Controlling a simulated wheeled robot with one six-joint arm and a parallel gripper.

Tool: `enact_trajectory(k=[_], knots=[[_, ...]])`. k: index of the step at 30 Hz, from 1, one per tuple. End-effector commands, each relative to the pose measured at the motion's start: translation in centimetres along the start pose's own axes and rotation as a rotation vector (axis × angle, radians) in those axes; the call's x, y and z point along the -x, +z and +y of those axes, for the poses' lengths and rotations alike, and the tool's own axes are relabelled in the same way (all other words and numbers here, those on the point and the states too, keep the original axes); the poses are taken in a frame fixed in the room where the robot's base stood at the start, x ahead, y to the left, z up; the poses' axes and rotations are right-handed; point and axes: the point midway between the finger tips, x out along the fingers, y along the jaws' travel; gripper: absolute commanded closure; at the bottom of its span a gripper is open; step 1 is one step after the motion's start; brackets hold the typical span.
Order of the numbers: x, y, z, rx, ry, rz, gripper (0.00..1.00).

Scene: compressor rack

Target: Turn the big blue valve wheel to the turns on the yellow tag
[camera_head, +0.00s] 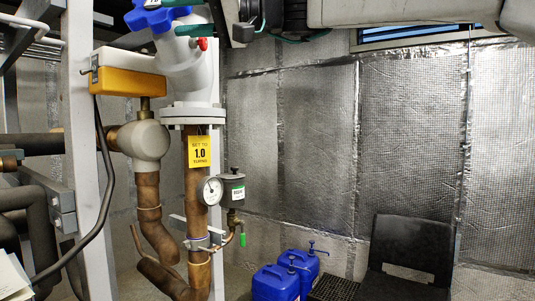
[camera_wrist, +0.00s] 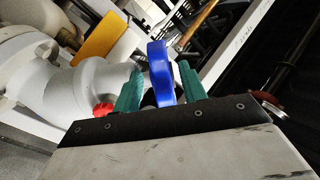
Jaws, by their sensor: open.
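The blue valve wheel (camera_head: 150,15) sits on top of the white valve body (camera_head: 187,72) at the upper left of the head view, its top cut off. My gripper (camera_head: 189,15) has green fingers and is beside the wheel's right side. In the wrist view my gripper (camera_wrist: 160,88) is open, with part of the blue wheel (camera_wrist: 159,70) between its fingers. Gaps show beside the blue part; I cannot tell whether either finger touches it.
A small red knob (camera_head: 202,44) sits on the valve body close to my lower finger. A yellow and white box (camera_head: 128,82) and a white post (camera_head: 82,150) stand left. A gauge (camera_head: 211,190) is below. Blue jugs (camera_head: 276,283) and a black chair (camera_head: 412,245) are on the floor.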

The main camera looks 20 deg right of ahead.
Motion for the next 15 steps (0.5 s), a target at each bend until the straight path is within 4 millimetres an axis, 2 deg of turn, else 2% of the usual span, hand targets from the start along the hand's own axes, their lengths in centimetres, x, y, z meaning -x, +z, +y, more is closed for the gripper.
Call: enact_trajectory(k=[5, 15], knots=[[3.7, -0.1, 0.1, 0.001, 0.005, 0.003, 0.58], [4.5, 6.0, 3.0, -0.066, 0.126, -0.129, 0.58]])
